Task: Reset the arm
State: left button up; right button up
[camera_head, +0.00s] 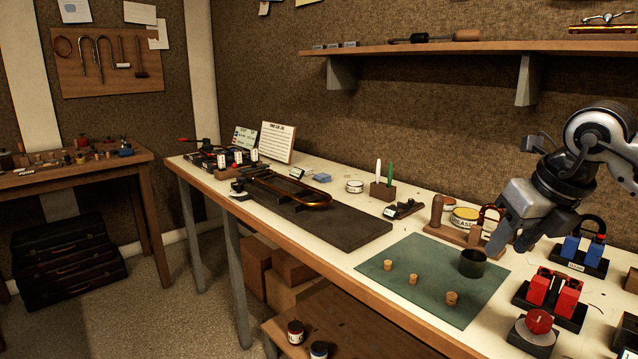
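My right arm comes in from the right, and its gripper (511,242) hangs over the back right of the workbench (330,237). Its two fingers point down and look spread, with nothing seen between them. It is above and behind the dark cup (472,263) on the green mat (410,261), near the wooden stand (455,235). My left gripper is not in view.
Several corks (414,279) stand on the mat. A wall shelf (470,47) runs above. The dark board (330,222) has bare room.

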jog(key=s+a+f+n+g+y, duration=0.15)
jog(key=a+f+y, duration=0.5)
jog(key=a, duration=0.75)
jog(key=s+a+m+y, duration=0.5)
jog(key=s+a+y, duration=0.1)
jog(key=a+y, duration=0.6)
jog(key=d+f+m+t+h, duration=0.4)
jog(key=f+m+t+h, duration=0.35)
jog(key=m, duration=0.55)
jog(key=d+f+m+t+h, duration=0.5)
jog(key=f+m, duration=0.4)
jog(key=m, duration=0.5)
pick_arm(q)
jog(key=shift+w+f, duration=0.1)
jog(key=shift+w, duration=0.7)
pick_arm(e)
jog(key=s+d+f+m+g+h, duration=0.2)
jog(key=s+f+m+g+h, duration=0.2)
jog(key=s+f, duration=0.8)
jog(key=shift+d+m+g, duration=0.3)
jog(key=shift+m+g, duration=0.1)
jog(key=shift+m, duration=0.25)
